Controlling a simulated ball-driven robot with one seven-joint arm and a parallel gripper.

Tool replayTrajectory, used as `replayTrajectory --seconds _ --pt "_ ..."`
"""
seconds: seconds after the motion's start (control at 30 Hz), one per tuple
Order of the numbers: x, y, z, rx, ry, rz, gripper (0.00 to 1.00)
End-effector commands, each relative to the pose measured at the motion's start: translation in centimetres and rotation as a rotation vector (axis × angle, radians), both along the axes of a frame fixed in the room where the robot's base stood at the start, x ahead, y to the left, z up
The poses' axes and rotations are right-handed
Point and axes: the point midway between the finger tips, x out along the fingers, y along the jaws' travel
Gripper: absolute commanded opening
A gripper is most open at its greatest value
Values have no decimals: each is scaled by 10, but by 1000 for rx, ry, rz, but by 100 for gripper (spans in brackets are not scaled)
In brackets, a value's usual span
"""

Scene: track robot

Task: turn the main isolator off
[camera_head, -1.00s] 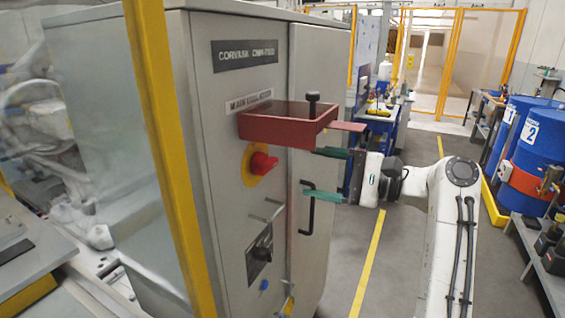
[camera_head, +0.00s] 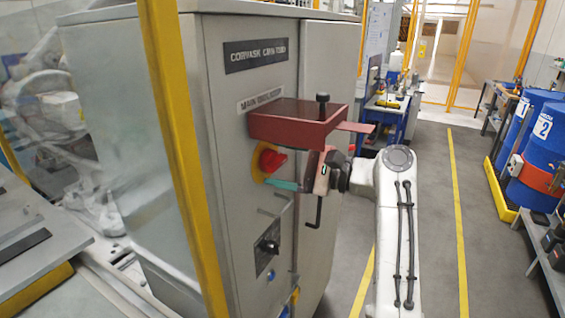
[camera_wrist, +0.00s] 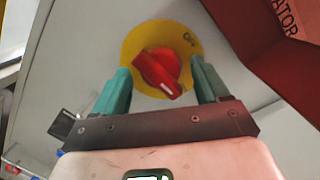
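The main isolator is a red rotary knob (camera_head: 270,161) on a yellow round plate (camera_head: 258,176), on the grey cabinet's front under a red box-shaped guard (camera_head: 290,128). In the wrist view the knob (camera_wrist: 158,70) sits between and just beyond the two green fingers, with its ridge slanting down to the right. "OFF" lettering shows at the plate's upper right. My gripper (camera_wrist: 160,85) is open, its fingers either side of the knob; I cannot tell whether they touch it. In the head view one green finger (camera_head: 284,184) shows just below the knob.
The red guard (camera_wrist: 262,60) hangs close to the gripper's right side in the wrist view. A black door handle (camera_head: 319,210) and a lower black switch (camera_head: 267,246) are on the cabinet. A yellow post (camera_head: 178,150) stands at the left.

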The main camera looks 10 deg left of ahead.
Motion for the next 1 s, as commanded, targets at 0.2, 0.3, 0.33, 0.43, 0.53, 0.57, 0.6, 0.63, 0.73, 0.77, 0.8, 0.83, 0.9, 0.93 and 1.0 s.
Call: replayTrajectory --seconds 0.2,0.3,0.33,0.43,0.53,0.57,0.6,0.63,0.73,0.77,0.8,0.83,0.9,0.93,1.0 --pt "0 0 0 0 0 0 53" --pt "0 0 0 0 0 0 44" --pt "0 0 0 0 0 0 41" --pt "0 0 0 -1 0 1 31" --pt "0 0 0 -1 0 1 22" --pt "0 0 0 -1 0 1 19" --pt "0 0 0 -1 0 1 19" --pt "0 0 0 -2 0 1 19" --pt "0 0 -1 -4 -6 2 19" --pt "0 0 -1 -5 -10 1 19" --pt "0 0 -1 -8 -19 1 19" --pt "-1 0 -1 -11 -25 1 19" --pt "-1 0 -2 -19 -47 3 19" --pt "-1 0 -2 -24 -60 2 19" --pt "-1 0 -2 -37 -95 3 19"
